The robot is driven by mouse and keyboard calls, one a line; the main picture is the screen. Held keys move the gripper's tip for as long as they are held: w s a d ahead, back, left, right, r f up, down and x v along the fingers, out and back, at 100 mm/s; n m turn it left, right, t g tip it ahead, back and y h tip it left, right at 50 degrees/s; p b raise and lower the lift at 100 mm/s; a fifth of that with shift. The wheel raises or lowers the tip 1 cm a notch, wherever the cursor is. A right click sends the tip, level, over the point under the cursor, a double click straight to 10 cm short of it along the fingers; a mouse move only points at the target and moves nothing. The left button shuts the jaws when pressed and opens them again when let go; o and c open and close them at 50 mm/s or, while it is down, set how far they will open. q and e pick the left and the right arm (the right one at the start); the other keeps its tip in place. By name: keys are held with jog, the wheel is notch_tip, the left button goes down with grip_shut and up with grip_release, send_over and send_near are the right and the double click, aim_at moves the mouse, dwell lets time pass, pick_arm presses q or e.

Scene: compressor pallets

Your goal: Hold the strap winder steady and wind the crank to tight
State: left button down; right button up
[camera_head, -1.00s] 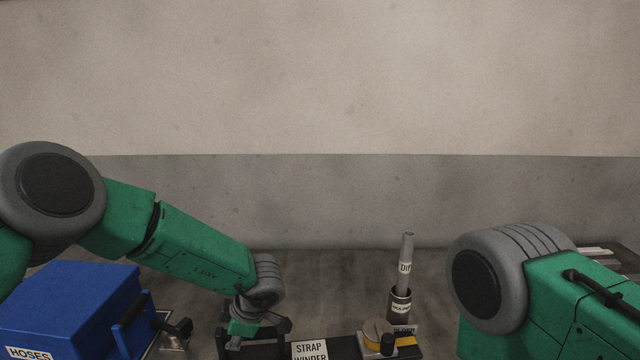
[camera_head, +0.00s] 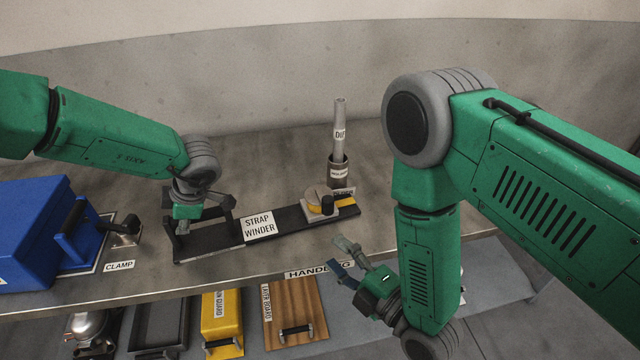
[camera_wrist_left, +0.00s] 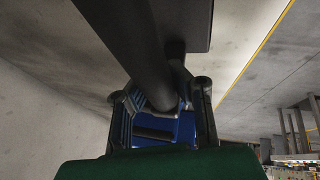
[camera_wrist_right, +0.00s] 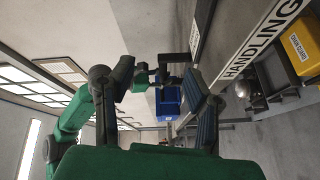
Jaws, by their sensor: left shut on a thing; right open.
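The strap winder (camera_head: 287,221) is a long dark base on the bench with a white "STRAP WINDER" label. A dark handle stands at its left end; it also shows as a thick dark bar in the left wrist view (camera_wrist_left: 150,60). My left gripper (camera_head: 190,208) is shut on this handle; its fingers (camera_wrist_left: 160,105) lie around the bar. My right gripper (camera_head: 341,258) is open and empty, in front of and below the crank, near the bench's front edge. It shows open in its wrist view (camera_wrist_right: 160,95).
A grey cylinder in a dark holder (camera_head: 338,170) stands behind the crank. A blue box (camera_head: 35,225) and a clamp (camera_head: 128,232) are at left. Below the bench edge, a lower shelf holds a yellow case (camera_head: 222,325), a wooden board (camera_head: 295,315) and a dark tray (camera_head: 160,325).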

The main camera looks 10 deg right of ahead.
jog(key=f+m, duration=0.1)
jog(key=m, duration=0.5)
jog(key=n+t+h, duration=0.1)
jog(key=n+h, duration=0.2)
jog(key=n, duration=2.2)
send_near(331, 207)
jog(key=x, duration=1.1)
jog(key=shift+w, duration=0.15)
